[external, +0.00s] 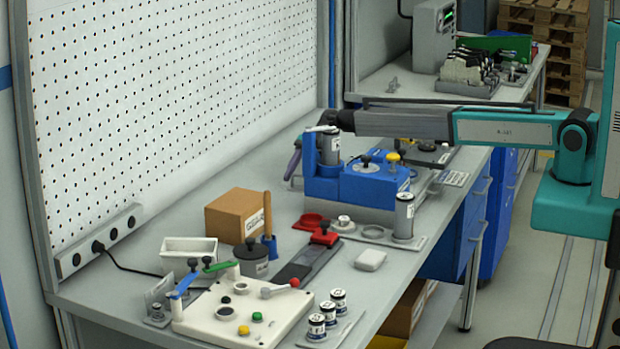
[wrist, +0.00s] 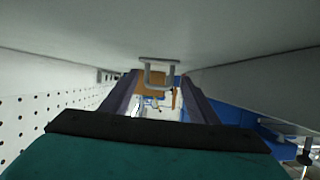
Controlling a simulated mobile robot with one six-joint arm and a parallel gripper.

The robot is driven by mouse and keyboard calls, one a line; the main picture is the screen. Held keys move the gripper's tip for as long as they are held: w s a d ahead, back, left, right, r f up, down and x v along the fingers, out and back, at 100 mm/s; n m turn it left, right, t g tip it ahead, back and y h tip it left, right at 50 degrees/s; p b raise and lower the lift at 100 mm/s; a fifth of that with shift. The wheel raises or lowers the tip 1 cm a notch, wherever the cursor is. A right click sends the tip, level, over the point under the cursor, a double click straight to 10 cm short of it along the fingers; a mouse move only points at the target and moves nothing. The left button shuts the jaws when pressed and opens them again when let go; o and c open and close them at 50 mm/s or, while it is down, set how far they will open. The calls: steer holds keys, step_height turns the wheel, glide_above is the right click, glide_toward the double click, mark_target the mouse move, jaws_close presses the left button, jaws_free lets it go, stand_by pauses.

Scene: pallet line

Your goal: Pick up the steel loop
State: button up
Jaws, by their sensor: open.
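The steel loop (wrist: 158,88) is a grey U-shaped bar with a flat strip across its upper end, near the middle of the wrist view. My gripper (wrist: 162,74) is open. Its two dark fingers reach forward on the left and right of the loop, with a gap between them. The loop appears in line with this gap. I cannot tell how far it is beyond the fingertips, and I see no contact. In the external view my arm reaches left over the bench, and I cannot make out the loop there.
A blue fixture (external: 350,185) stands below my arm's end. A cardboard box (external: 236,215), a grey cylinder (external: 404,215) and a white panel with knobs (external: 240,310) stand nearer on the bench. A pegboard wall (external: 170,90) bounds the left side.

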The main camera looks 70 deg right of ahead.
mark_target(300, 187)
steer(key=shift+x, duration=1)
steer(key=c, duration=1.1)
steer(key=shift+r, duration=0.15)
step_height(300, 187, up, 10)
steer(key=b, duration=0.3)
